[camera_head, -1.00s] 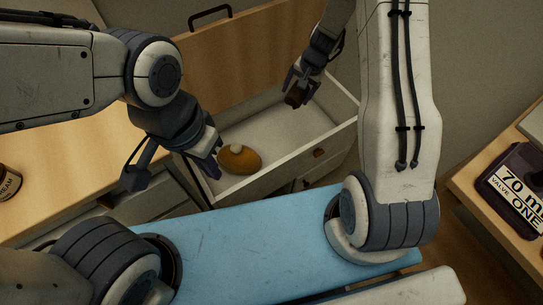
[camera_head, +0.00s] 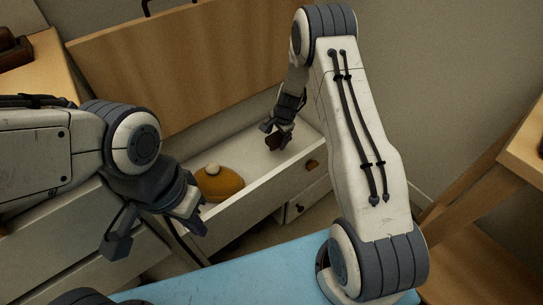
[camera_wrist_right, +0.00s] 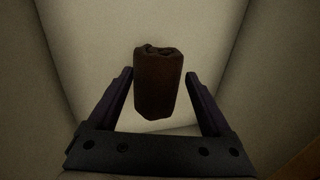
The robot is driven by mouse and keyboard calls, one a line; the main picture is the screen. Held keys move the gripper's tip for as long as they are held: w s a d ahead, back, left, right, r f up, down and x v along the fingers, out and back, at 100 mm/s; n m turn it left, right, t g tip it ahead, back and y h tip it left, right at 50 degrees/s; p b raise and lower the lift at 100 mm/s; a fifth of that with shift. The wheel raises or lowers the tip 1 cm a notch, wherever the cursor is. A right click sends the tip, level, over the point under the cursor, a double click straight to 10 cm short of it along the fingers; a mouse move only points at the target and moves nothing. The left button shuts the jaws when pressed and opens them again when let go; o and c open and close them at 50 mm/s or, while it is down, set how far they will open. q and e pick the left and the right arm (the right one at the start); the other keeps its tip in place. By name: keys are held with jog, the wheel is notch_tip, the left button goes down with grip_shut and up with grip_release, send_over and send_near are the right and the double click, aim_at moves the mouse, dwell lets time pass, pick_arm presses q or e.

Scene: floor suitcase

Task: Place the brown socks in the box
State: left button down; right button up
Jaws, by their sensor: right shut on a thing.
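The brown socks (camera_wrist_right: 157,82), a rolled dark-brown bundle, sit between the fingers of my right gripper (camera_wrist_right: 160,100). In the head view the socks (camera_head: 275,141) show small and dark at the tip of my right gripper (camera_head: 281,132). The gripper is shut on them, over the pale inside of an open, drawer-like box (camera_head: 262,203). Whether the socks touch the box floor I cannot tell. My left gripper (camera_head: 155,228) is open and empty, its fingers spread, in front of the box's left end.
A round mustard-yellow thing with a pale knob (camera_head: 219,183) lies in the left part of the box. A wooden panel (camera_head: 180,70) stands behind it. A light-blue surface (camera_head: 240,272) lies in front, and a wooden table (camera_head: 525,150) stands at right.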

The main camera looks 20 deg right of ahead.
jog(key=b+x, duration=0.1)
jog(key=x, duration=0.1)
jog(key=s+b+x, duration=0.1)
jog(key=x, duration=0.1)
jog(key=b+x, duration=0.1)
jog(key=x, duration=0.1)
jog(key=shift+s+d+f, duration=0.15)
jog(key=shift+d, duration=0.1)
